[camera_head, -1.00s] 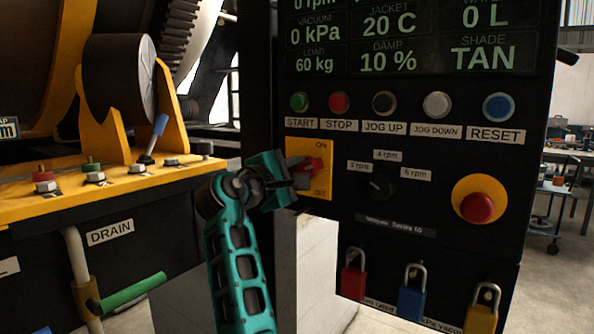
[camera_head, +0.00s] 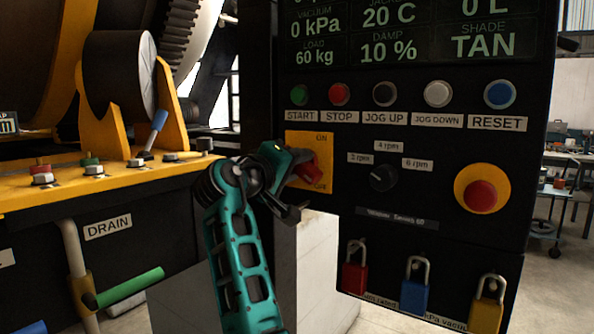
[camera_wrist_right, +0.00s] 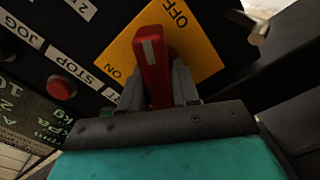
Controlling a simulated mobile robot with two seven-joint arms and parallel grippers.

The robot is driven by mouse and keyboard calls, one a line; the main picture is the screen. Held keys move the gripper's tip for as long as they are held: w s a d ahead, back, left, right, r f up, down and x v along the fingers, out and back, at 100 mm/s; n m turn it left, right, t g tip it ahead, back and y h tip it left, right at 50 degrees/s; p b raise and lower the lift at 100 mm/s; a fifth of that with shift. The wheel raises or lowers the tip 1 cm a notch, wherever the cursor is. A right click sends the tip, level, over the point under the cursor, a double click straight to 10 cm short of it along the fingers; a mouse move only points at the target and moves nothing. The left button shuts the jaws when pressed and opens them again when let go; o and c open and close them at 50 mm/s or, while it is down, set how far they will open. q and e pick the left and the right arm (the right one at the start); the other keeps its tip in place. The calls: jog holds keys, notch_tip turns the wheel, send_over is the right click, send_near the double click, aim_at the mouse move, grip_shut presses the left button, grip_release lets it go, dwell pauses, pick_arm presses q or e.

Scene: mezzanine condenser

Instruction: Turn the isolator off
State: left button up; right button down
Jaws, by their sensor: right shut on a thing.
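The isolator is a red handle (camera_head: 309,173) on a yellow plate (camera_head: 322,142) marked ON at the top and OFF at the bottom. My right gripper (camera_head: 298,168) reaches it from the left and hides part of the plate and handle. In the right wrist view the red handle (camera_wrist_right: 152,55) stands between the two grey fingers of my right gripper (camera_wrist_right: 159,87), which is shut on it. The handle lies at a slant to the ON–OFF line, its lower end towards OFF in the head view. My left gripper is out of view.
Push buttons (camera_head: 384,94) sit in a row above the isolator. A black rotary knob (camera_head: 383,178) and a red emergency stop (camera_head: 481,195) are to its right. Several padlocks (camera_head: 415,290) hang below. A yellow machine ledge (camera_head: 110,185) lies to the left.

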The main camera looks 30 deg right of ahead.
jog(key=shift+m+b, duration=0.4)
jog(key=shift+m, duration=1.3)
jog(key=c, duration=0.9)
grip_release()
